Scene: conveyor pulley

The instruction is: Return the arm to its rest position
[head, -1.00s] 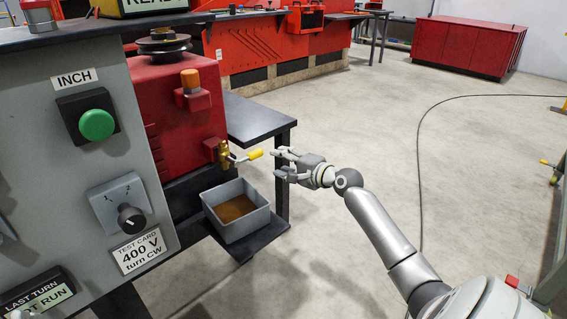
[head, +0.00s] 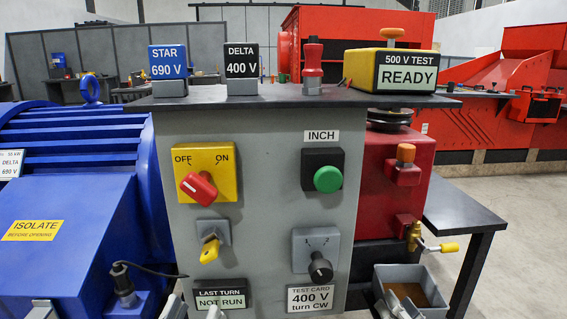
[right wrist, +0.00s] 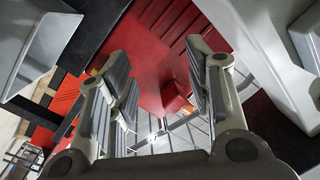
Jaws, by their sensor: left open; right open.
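My right gripper (head: 397,306) shows only in part at the bottom edge of the head view, in front of the grey tray (head: 440,311) of brown liquid. In the right wrist view its two fingers (right wrist: 155,88) stand apart, open and empty, with red surfaces beyond them. My left gripper (head: 175,307) shows only as tips at the bottom edge of the head view, below the control panel's yellow key switch (head: 210,251); it is open. A brass valve (head: 414,238) with a yellow-ended lever (head: 449,247) is on the red unit, lever pointing right.
The grey control panel (head: 262,225) fills the middle, with a red rotary switch (head: 199,188), green button (head: 327,179) and black knob (head: 320,267). A blue motor (head: 70,215) stands left. A dark table (head: 462,214) is right; open floor lies beyond it.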

